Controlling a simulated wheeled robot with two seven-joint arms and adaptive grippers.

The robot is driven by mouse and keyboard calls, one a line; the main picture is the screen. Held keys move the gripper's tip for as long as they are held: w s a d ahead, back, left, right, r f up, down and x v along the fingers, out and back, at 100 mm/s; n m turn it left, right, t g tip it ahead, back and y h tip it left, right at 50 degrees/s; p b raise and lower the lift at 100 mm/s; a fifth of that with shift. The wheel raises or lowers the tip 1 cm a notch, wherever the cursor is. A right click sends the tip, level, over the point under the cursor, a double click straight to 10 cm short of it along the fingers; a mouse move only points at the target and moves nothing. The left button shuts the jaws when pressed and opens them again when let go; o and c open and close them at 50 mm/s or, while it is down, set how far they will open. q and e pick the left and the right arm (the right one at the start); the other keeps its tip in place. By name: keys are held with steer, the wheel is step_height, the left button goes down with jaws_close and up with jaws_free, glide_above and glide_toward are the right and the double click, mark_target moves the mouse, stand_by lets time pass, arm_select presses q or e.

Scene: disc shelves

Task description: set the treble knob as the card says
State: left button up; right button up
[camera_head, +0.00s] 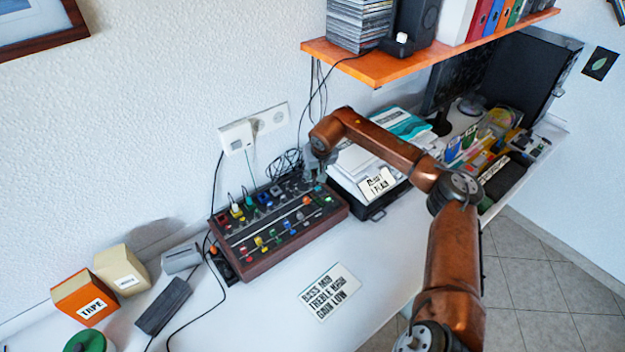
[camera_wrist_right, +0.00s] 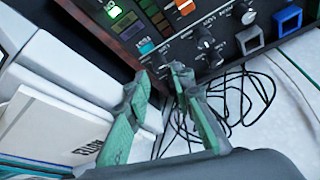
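The white card (camera_head: 330,292) lies flat on the desk in front of the mixer and reads "BASS MID, TREBLE HIGH, GAIN LOW". The mixer (camera_head: 262,252) is a dark panel with coloured sliders in a reddish-brown frame. In the right wrist view the mixer panel (camera_wrist_right: 178,45) carries several black knobs, one a black knob (camera_wrist_right: 205,40); which is treble cannot be read. My right gripper (camera_head: 318,168) is over the mixer's far right corner. In the right wrist view its fingers (camera_wrist_right: 161,74) are apart with nothing between them, close to the panel edge. My left gripper is out of view.
White boxes and papers (camera_head: 362,165) stand just right of the mixer. An orange shelf (camera_head: 380,68) hangs above. Black cables (camera_wrist_right: 245,100) lie behind the mixer. An orange tape box (camera_head: 87,300) and grey blocks stand at left. The desk around the card is clear.

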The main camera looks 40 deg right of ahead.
mark_target(313, 180)
steer(key=x, duration=0.2)
steer(key=shift+f, duration=0.45)
steer(key=shift+w+d+f+b, duration=0.2)
steer(key=shift+w+f+b, duration=0.15)
steer(key=shift+f, duration=0.15)
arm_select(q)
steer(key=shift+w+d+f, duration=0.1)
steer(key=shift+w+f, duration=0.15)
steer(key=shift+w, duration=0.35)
arm_select(e)
steer(key=shift+c, duration=0.4)
jaws_close()
